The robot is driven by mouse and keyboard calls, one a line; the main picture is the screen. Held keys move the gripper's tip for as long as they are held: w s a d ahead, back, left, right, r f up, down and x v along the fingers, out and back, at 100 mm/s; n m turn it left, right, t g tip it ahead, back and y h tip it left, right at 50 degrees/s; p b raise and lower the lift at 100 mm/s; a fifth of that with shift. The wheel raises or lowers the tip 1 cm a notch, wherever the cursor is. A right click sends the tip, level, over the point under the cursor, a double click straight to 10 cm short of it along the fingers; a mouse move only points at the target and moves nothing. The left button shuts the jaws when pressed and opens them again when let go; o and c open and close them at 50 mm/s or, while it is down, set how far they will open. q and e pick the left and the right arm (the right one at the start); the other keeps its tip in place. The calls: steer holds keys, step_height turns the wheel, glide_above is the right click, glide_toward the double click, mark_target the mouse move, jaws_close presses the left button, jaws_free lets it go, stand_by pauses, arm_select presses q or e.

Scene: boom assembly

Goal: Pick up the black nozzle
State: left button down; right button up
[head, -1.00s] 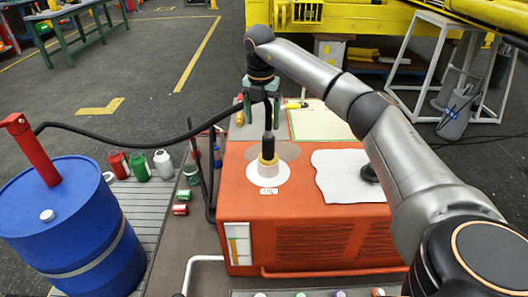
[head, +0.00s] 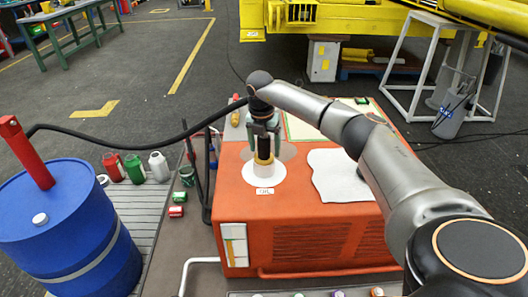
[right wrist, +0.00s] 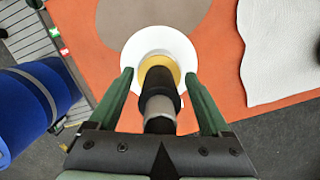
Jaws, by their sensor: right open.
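The black nozzle (head: 264,148) stands upright in a yellow-ringed collar on a white round base (head: 264,174) on top of the orange machine, above a small "OIL" label. In the right wrist view the nozzle (right wrist: 158,105) rises toward the camera between my fingers. My right gripper (head: 264,132) points down over the nozzle, with its green fingers on either side. In the right wrist view the right gripper (right wrist: 160,92) is open, with a gap between each finger and the nozzle. My left gripper is not in view.
The orange machine (head: 310,235) carries a white cloth (head: 335,175) right of the nozzle. A blue drum (head: 65,225) with a red pump stands at the left, and a black hose (head: 130,130) runs from it toward the gripper area. Bottles (head: 135,168) stand behind the drum.

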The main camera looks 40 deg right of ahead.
steer(key=shift+f, duration=0.2)
jaws_close()
stand_by(0.6)
steer(key=shift+r, duration=0.1)
